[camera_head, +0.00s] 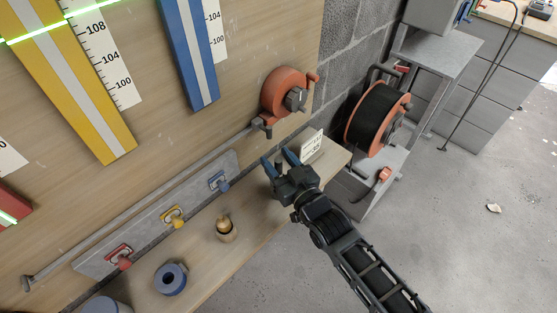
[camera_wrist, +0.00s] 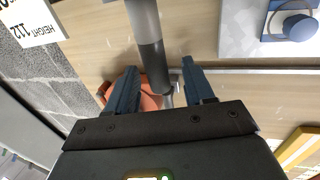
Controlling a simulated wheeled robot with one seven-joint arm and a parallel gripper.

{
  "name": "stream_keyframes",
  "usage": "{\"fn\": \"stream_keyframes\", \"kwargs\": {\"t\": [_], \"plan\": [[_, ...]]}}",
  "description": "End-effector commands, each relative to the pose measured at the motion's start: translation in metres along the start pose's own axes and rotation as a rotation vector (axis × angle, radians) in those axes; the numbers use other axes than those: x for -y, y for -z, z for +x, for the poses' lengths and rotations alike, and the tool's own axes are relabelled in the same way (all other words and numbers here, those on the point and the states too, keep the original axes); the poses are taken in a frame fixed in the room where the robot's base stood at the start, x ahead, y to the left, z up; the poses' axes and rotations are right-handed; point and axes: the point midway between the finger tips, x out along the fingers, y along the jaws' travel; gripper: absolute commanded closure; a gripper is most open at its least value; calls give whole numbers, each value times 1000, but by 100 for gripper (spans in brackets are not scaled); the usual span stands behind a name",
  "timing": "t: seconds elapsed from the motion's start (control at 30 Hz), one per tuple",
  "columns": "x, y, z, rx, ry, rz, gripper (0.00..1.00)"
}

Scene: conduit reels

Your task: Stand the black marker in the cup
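My gripper (camera_head: 279,160) is at the far right end of the wooden shelf, its two blue fingers spread apart. In the wrist view, a cylinder with a grey part and a black part (camera_wrist: 153,62) runs from the top edge down between the fingers (camera_wrist: 160,72). It looks like the marker. Space shows on both sides of it, so the fingers do not appear to grip it. I cannot make it out in the head view. A blue-grey round thing (camera_head: 106,306), cut off at the bottom edge, may be the cup; I cannot tell.
A small sign (camera_head: 311,145) stands beside my gripper. A brass piece (camera_head: 226,232) and a blue ring (camera_head: 171,278) sit on the shelf (camera_head: 205,262). An orange reel (camera_head: 284,92) is on the wall. A black cable reel (camera_head: 376,118) stands beyond the shelf end.

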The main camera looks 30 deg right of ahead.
Motion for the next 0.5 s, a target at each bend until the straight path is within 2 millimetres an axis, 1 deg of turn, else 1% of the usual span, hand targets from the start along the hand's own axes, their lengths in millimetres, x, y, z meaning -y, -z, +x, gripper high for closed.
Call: {"fn": "stream_keyframes", "kwargs": {"t": [0.23, 0.3, 0.37, 0.5], "plan": [[0, 0, 0, 0, 0, 0, 45], [-1, 0, -3, 1, -1, 0, 45], [-1, 0, -8, 1, -1, 0, 45], [-1, -1, -30, 3, -2, -1, 45]]}}
